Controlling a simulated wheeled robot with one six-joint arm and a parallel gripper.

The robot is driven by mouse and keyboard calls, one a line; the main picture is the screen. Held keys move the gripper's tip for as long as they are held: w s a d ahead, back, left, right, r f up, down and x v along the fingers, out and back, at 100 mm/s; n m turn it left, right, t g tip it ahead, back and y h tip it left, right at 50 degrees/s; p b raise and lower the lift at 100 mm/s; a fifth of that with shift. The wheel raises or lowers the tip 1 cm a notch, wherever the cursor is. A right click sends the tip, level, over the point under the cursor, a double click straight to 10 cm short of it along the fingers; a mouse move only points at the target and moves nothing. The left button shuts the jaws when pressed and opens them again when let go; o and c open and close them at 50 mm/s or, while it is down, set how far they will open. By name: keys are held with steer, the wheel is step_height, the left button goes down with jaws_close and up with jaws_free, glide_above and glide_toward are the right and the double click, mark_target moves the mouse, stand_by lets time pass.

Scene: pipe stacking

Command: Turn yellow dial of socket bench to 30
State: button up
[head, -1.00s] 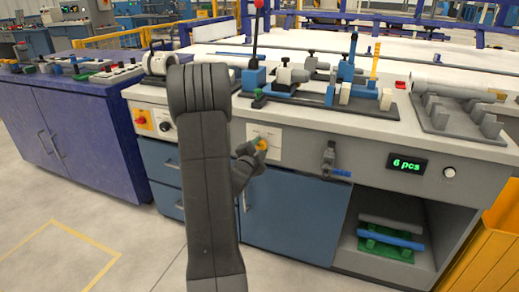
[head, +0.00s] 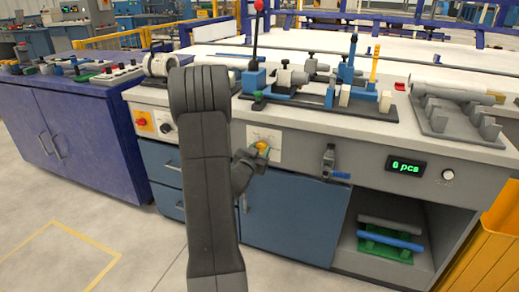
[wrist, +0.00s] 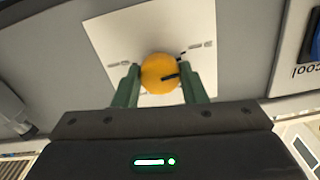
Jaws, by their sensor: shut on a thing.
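The yellow dial (wrist: 160,73) sits on a white scale plate (wrist: 120,35) on the front panel of the socket bench (head: 300,143).
A green display (head: 405,166) reads "6 pcs". A red switch (head: 142,121) is at the left. Blue cabinet doors (head: 290,215) lie below, and a yellow bin (head: 490,245) stands at the right.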

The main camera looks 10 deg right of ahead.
steer(key=shift+n, duration=0.8)
steer(key=shift+f, duration=0.1)
steer(key=o, duration=1)
steer(key=shift+s+a, duration=0.1)
steer(key=p+v, duration=0.2)
steer(key=v, duration=1.1)
steer(key=shift+s+a, duration=0.2)
steer(key=shift+s, duration=0.1)
steer(key=shift+w, duration=0.1)
